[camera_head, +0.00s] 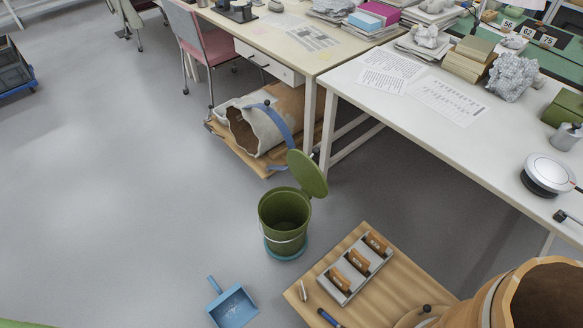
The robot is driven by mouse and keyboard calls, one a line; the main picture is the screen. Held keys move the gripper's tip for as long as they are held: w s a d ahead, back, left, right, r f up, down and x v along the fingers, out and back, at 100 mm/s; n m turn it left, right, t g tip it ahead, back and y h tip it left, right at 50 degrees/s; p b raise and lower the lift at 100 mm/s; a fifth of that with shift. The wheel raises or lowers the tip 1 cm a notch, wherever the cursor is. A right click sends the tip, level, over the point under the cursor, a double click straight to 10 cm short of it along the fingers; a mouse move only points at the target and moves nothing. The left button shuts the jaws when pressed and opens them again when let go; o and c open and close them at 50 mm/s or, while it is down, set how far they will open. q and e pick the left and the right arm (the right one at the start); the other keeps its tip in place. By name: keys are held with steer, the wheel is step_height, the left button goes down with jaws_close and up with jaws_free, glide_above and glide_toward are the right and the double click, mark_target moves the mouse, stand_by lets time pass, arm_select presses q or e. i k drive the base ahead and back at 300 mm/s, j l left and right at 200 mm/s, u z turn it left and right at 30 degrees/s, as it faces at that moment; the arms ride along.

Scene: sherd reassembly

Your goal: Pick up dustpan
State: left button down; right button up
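A blue dustpan (234,307) lies on the grey floor at the lower middle of the head view. Its short handle points up and to the left, and its open pan faces the bottom of the picture. Small specks seem to show in the pan, too small to tell what they are. Neither of my grippers shows in this view.
A green bin (284,212) with its lid open stands behind the dustpan. A wooden board (392,290) with a grey tray (353,268) lies to the right. White tables (440,130) fill the upper right. The floor left of the dustpan is clear.

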mark_target(233, 308)
steer(key=k+l+u, duration=0.1)
steer(key=k+u, duration=0.25)
steer(key=k+l+u, duration=0.1)
steer(key=k+u, duration=0.4)
steer(key=u, duration=0.15)
